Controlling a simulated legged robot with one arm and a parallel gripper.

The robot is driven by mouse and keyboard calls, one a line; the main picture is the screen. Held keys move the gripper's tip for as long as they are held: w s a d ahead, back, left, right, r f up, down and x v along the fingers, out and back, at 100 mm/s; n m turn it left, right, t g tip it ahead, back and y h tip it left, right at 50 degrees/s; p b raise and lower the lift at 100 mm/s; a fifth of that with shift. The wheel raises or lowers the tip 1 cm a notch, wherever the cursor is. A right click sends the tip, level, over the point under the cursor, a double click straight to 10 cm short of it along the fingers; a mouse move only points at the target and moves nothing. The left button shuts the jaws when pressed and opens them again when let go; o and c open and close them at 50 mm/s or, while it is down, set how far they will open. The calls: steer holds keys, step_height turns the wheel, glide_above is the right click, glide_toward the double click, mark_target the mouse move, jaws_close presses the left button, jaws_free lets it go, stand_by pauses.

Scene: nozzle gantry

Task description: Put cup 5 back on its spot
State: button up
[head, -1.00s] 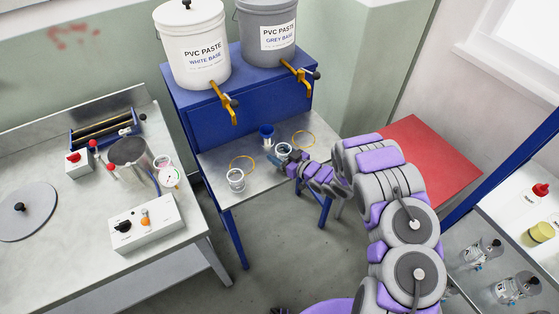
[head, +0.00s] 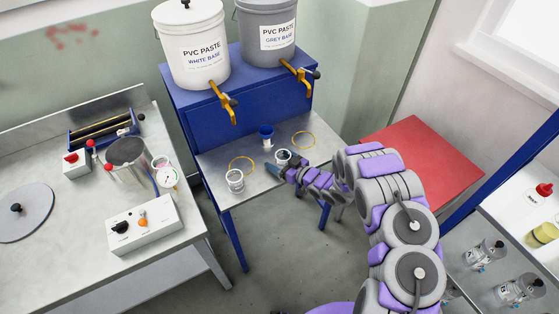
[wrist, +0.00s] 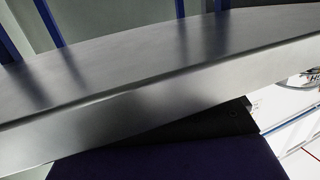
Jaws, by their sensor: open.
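Two clear cups stand upright on the small metal table (head: 219,158) under the paste buckets. One clear cup (head: 235,178) is at the left front, and another clear cup (head: 283,155) is just in front of my gripper. I cannot read a number on any of these, so I cannot tell which is cup 5. My gripper (head: 287,164) is open and empty at the front edge beside the second clear cup.
White (head: 193,48) and grey (head: 266,30) paste buckets with yellow taps stand on the blue stand (head: 245,95). The left bench (head: 60,250) holds a pot, gauge and control box. A red surface (head: 425,155) is right of my arm. Several jars stand on the right shelf.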

steer(key=p+v, duration=0.2)
steer(key=v, duration=1)
steer(key=w+d+r+m+h, duration=0.1)
steer(key=w+d+r+h, duration=0.3)
steer(key=d, duration=0.4)
steer(key=w+d+r+m+h, duration=0.1)
steer(key=w+d+r+h, duration=0.1)
steer(key=d+r+h, duration=0.35)
steer(key=s+d+r+m+g+h, duration=0.2)
steer(key=s+d+r+m+h, duration=0.3)
steer(key=s+d+r, duration=0.45)
steer(key=s+r+m+g+h, duration=0.1)
steer(key=s+r+g, duration=0.1)
steer(key=s+r, duration=0.3)
steer(key=s+r+m+g+h, duration=0.1)
steer(key=s+r+g, duration=0.1)
steer(key=s, duration=0.5)
steer(key=s+a+r+g+y, duration=0.1)
steer(key=s+a, duration=0.3)
steer(key=s, duration=0.5)
steer(key=s+a+r+m+g+y, duration=0.1)
steer(key=s+a+r+g, duration=0.1)
steer(key=s, duration=0.7)
steer(key=s+a+r+g+y, duration=0.1)
steer(key=s+a+g, duration=0.1)
steer(key=s+a, duration=0.4)
steer(key=s, duration=0.3)
steer(key=shift+a+r+g+y, duration=0.3)
steer(key=shift+a+g+y, duration=0.05)
steer(key=shift+a+g, duration=0.05)
